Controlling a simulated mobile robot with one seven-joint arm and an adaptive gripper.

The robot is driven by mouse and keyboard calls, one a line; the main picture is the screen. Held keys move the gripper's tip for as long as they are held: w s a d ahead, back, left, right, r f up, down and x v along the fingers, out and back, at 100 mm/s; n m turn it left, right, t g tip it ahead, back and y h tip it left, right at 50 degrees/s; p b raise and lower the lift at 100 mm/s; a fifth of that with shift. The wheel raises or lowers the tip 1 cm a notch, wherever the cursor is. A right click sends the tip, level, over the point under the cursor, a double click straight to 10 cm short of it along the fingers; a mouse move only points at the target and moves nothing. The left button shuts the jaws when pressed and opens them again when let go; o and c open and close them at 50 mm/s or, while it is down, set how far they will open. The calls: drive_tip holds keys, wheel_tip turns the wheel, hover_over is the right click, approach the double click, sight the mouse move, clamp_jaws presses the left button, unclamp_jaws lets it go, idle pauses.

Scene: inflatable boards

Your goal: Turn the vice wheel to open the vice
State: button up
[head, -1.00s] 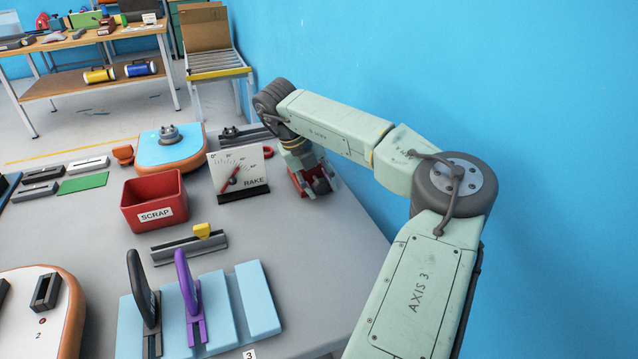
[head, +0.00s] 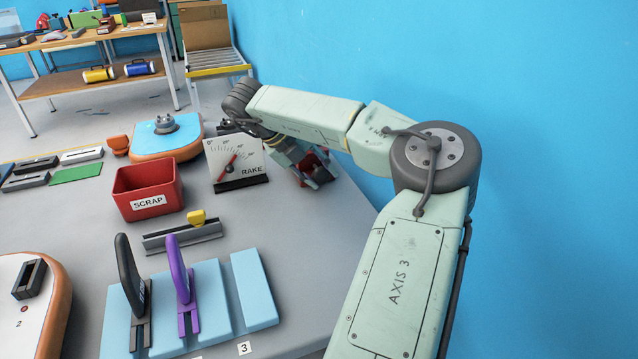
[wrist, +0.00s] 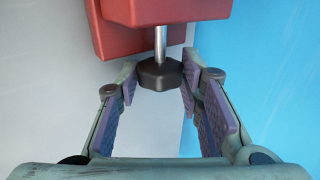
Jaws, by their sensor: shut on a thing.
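The red vice (head: 306,165) stands at the far right of the grey table, partly hidden by my gripper (head: 318,178) in the head view. In the wrist view its red jaw blocks (wrist: 165,12) fill the top, with a shiny metal screw running down to the dark vice wheel (wrist: 160,76). My gripper (wrist: 160,82) has its two purple-padded fingers on either side of the wheel, shut on it near the fingertips. The gap between the vice jaws cannot be made out clearly.
A RAKE dial gauge (head: 236,160) stands left of the vice, and a red SCRAP bin (head: 147,190) farther left. A blue board (head: 165,140) with orange edge lies behind. The blue wall (head: 520,90) is close on the right. The table in front of the vice is clear.

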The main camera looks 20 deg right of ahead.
drive_tip(key=h+b, duration=0.1)
drive_tip(key=b, duration=0.1)
drive_tip(key=f+h+b, duration=0.1)
drive_tip(key=h+b, duration=0.1)
drive_tip(key=b, duration=0.1)
drive_tip(key=h+b, duration=0.1)
drive_tip(key=b, duration=0.1)
drive_tip(key=shift+a+f+h+b, duration=0.15)
drive_tip(key=shift+a+h+b, duration=0.1)
drive_tip(key=shift+h+b, duration=0.75)
drive_tip(key=shift+b, duration=0.3)
drive_tip(key=shift+r+h, duration=0.2)
drive_tip(key=shift+h, duration=0.7)
drive_tip(key=o, duration=1.1)
